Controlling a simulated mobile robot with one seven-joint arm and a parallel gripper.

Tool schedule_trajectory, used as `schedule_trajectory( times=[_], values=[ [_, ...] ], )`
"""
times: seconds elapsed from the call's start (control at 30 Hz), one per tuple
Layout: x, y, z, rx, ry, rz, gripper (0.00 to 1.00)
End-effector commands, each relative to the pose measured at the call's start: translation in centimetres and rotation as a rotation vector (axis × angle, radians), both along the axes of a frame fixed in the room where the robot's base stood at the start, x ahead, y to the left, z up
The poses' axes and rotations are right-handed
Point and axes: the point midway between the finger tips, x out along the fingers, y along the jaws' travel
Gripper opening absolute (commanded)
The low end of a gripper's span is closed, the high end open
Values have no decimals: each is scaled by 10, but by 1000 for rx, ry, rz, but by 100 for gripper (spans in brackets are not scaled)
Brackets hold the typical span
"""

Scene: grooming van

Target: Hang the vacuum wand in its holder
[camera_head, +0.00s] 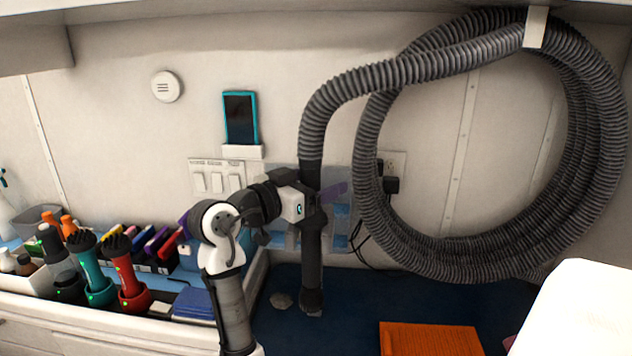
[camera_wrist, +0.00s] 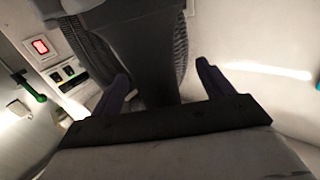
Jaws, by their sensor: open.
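The vacuum wand (camera_head: 312,262) is a dark tube standing about upright, its lower end at the blue counter. Its upper end joins a grey ribbed hose (camera_head: 345,88). My gripper (camera_head: 322,197) is at the upper part of the wand, with a purple finger showing beside it. In the wrist view, my open gripper (camera_wrist: 163,85) has one finger on each side of the dark wand (camera_wrist: 148,55). I cannot tell whether the fingers touch it. No holder for the wand can be made out for sure.
The hose hangs in a large coil from a white bracket (camera_head: 536,27) at the upper right. An orange towel-like block (camera_head: 428,339) lies in front. Bare blue counter (camera_head: 365,290) lies right of the wand.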

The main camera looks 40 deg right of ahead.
Motion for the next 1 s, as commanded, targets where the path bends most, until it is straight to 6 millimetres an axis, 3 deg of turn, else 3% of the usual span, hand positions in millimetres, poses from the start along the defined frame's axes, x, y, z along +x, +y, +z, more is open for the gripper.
schedule_trajectory(
  times=[0.1, 0.57, 1.0],
  values=[
    [0, 0, 0, -1, -1, 0, 90],
    [0, 1, 1, -2, -1, 0, 90],
    [0, 22, 0, -1, -2, 1, 90]
  ],
)
